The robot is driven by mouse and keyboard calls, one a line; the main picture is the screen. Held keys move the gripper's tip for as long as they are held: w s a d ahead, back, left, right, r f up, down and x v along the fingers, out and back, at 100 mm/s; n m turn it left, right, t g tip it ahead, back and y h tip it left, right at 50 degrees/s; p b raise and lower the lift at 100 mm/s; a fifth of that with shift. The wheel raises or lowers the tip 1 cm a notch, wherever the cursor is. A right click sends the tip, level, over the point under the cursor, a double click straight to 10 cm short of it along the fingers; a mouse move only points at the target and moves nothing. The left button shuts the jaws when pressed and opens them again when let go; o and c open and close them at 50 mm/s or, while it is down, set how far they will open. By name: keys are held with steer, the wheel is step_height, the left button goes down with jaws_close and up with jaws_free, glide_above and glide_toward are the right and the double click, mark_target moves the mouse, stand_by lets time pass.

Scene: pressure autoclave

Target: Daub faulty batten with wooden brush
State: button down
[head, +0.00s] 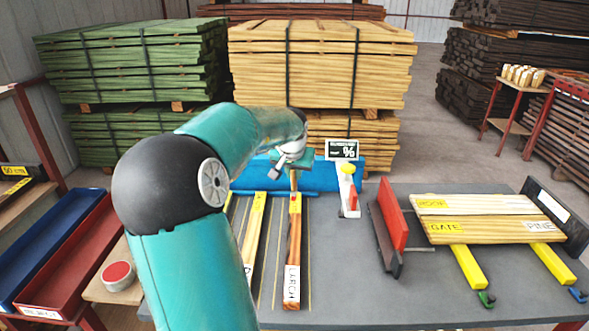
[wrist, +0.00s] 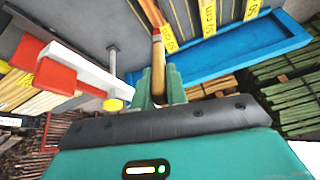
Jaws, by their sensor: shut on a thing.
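My gripper (head: 293,163) is shut on the wooden brush, whose pale handle (wrist: 158,82) stands between the jaws in the wrist view. In the head view the brush (head: 294,184) points down over the far end of a batten labelled LARCH (head: 294,245). This batten is orange-brown with darker streaks. I cannot tell whether the bristles touch it. A lighter yellow batten (head: 252,232) lies to its left, partly hidden by my arm. No mark clearly shows which batten is faulty.
A white stand with a % display (head: 341,150) and a red fence (head: 392,216) are to the right, then pine boards (head: 490,205) on yellow rails. A red-topped pot (head: 118,273) sits at the left.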

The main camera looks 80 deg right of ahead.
mark_target(294, 192)
steer(key=shift+d+f, duration=0.3)
steer(key=shift+d, duration=0.05)
steer(key=shift+f, duration=0.2)
steer(key=shift+a+f, duration=0.25)
steer(key=shift+f, duration=1.95)
steer(key=shift+w+d, duration=0.1)
steer(key=shift+w, duration=0.05)
